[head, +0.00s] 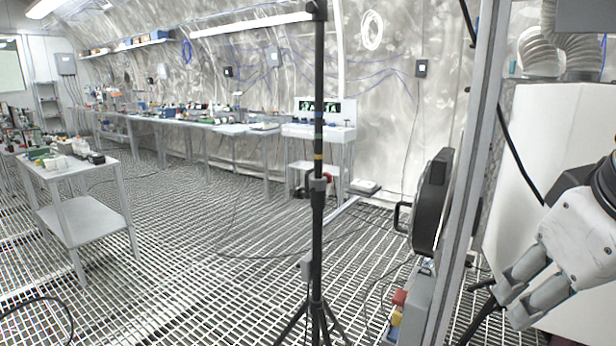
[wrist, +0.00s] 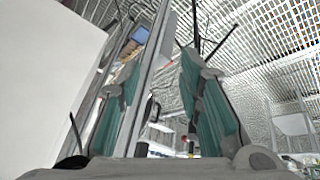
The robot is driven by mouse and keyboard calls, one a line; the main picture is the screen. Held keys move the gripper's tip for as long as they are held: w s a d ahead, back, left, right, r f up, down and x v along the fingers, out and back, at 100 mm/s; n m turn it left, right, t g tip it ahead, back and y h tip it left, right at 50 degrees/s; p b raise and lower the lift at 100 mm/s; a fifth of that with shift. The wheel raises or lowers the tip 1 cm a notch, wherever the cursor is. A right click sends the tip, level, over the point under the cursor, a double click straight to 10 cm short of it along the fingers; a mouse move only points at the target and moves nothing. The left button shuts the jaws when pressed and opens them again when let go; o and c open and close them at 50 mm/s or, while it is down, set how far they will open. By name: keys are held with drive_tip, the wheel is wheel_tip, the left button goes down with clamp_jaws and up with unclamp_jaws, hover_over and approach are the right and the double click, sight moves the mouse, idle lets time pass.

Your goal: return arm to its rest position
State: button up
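My gripper (head: 512,300) is at the lower right of the head view, pointing down and to the left, in front of a white panel. Its two grey fingers are apart with nothing between them. In the wrist view the gripper (wrist: 159,58) shows two fingers with teal inner pads, spread wide and empty. Most of my arm is outside the head view.
A grey upright post (head: 468,180) stands just left of my gripper, with a white panel (head: 545,150) behind. A black tripod stand (head: 317,200) is mid-view. Workbenches (head: 225,128) line the far wall; a small table (head: 85,215) stands left. Open grated floor lies between.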

drive_tip(key=s+a+f+m+g+y, duration=0.15)
drive_tip(key=s+a+f+g, duration=0.25)
drive_tip(key=s+f, duration=0.65)
wheel_tip(320, 180, up, 13)
drive_tip(key=w+t+p, duration=0.2)
drive_tip(key=p, duration=1)
drive_tip(key=shift+d+t, duration=0.35)
drive_tip(key=shift+t, duration=0.05)
